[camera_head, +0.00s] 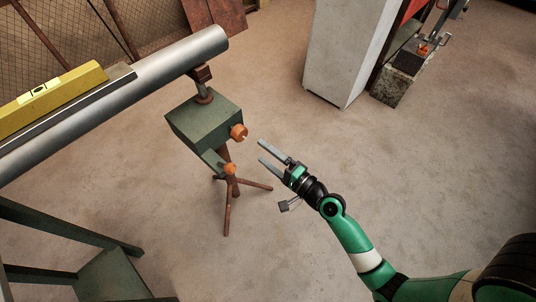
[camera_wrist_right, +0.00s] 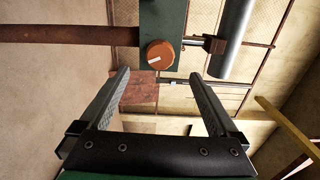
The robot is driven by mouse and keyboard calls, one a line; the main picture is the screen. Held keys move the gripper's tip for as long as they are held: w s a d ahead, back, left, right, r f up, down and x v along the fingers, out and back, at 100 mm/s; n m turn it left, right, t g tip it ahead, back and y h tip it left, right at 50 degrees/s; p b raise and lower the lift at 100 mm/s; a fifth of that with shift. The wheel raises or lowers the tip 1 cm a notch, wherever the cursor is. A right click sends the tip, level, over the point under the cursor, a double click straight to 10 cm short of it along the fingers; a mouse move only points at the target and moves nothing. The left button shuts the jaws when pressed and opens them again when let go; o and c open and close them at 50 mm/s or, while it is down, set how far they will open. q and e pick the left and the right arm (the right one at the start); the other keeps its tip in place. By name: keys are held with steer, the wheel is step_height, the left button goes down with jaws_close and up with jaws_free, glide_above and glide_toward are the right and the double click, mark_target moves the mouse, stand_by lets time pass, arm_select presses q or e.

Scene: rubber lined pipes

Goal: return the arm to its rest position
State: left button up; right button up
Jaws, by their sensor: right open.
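My right arm (camera_head: 357,240) is green, white and black and comes in from the lower right in the head view. Its gripper (camera_head: 266,150) is open and empty, pointing left toward a green box on a stand (camera_head: 203,117). The fingertips are apart from the orange knob (camera_head: 238,132) on the box, a short way to its right. In the right wrist view the open gripper (camera_wrist_right: 160,82) has its two fingers spread, with the orange knob (camera_wrist_right: 160,54) beyond them and nothing between them. My left gripper is not in view.
A grey pipe (camera_head: 180,55) rests on the stand at upper left, with a yellow level (camera_head: 50,97) along it. The stand has rusty tripod legs (camera_head: 228,207). A second orange knob (camera_head: 230,169) sits lower. A white cabinet (camera_head: 340,50) stands behind. Floor to the right is clear.

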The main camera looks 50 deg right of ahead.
steer(key=shift+s+a, duration=0.1)
steer(key=shift+s, duration=0.4)
